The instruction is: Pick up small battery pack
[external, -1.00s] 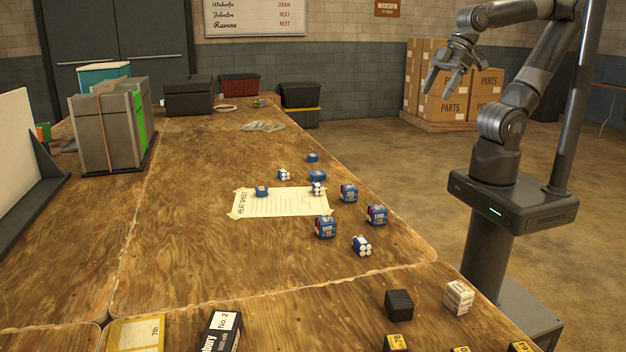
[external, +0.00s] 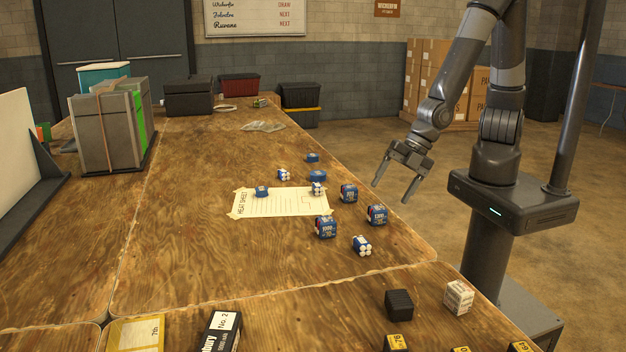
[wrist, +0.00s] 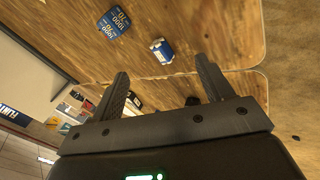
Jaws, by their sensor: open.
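Several blue battery packs lie on the wooden table. Small blue-and-white packs show at the near edge of the group (external: 362,246), on the paper's right end (external: 318,189) and behind the paper (external: 283,174). Larger boxy blue packs (external: 326,227) (external: 377,215) (external: 349,193) stand between them. Flatter blue packs lie on the paper (external: 261,191) and farther back (external: 317,176) (external: 313,157). My gripper (external: 391,192) is open and empty, above and right of the packs by the table's right edge. In the wrist view a small blue-and-white pack (wrist: 162,51) shows beyond the fingers, beside a larger blue one (wrist: 113,22).
The paper sheet (external: 280,205) lies flat under some packs. A black block (external: 399,304) and a pale box (external: 459,296) stand on the near table section. Grey bins (external: 105,130) stand at the left. The table's middle left is bare.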

